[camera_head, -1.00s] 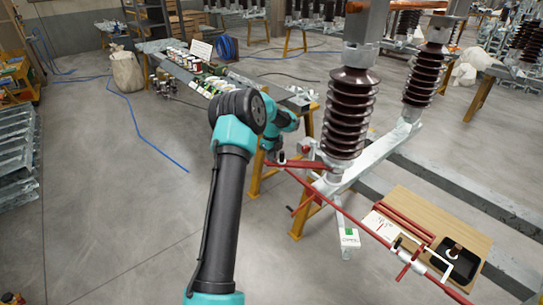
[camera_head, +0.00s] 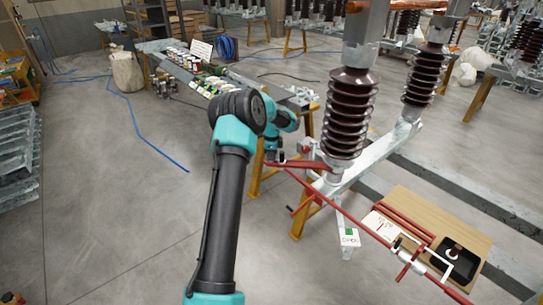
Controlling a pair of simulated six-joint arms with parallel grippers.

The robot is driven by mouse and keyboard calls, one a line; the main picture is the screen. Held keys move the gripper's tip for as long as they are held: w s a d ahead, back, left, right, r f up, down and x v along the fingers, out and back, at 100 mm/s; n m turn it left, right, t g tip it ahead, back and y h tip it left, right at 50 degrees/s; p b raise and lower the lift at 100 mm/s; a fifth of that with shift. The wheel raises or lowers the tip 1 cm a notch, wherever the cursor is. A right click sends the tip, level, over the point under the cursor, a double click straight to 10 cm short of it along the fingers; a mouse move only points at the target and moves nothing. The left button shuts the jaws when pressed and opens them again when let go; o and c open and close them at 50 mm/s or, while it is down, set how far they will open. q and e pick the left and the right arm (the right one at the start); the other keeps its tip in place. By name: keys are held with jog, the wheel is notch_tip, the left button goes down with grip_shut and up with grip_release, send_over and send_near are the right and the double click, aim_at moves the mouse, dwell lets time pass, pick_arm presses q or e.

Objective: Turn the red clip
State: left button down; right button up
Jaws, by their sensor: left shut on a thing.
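A flat red bar (camera_head: 306,164), which looks like the red clip, lies at the base of a brown ribbed insulator (camera_head: 347,115) in the head view. My left arm reaches in from the bottom, and its teal wrist bends down behind the forearm. My left gripper (camera_head: 272,160) is at the left end of the red bar and shut on it. The arm and wrist hide most of the fingers. A long red rod (camera_head: 350,217) starts near the bar and slopes down to the lower right. My right gripper is not in view.
A small white and green sign (camera_head: 349,241) hangs below the grey beam (camera_head: 385,157). A wooden board (camera_head: 465,236) with a black tray (camera_head: 459,265) is at the lower right. A parts table (camera_head: 198,78) stands behind.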

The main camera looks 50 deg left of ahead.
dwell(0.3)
pick_arm(q)
jog(key=c, duration=1.2)
grip_release()
jog(key=shift+c, duration=0.2)
notch_tip(320, 180, up, 18)
jog(key=shift+f, duration=0.25)
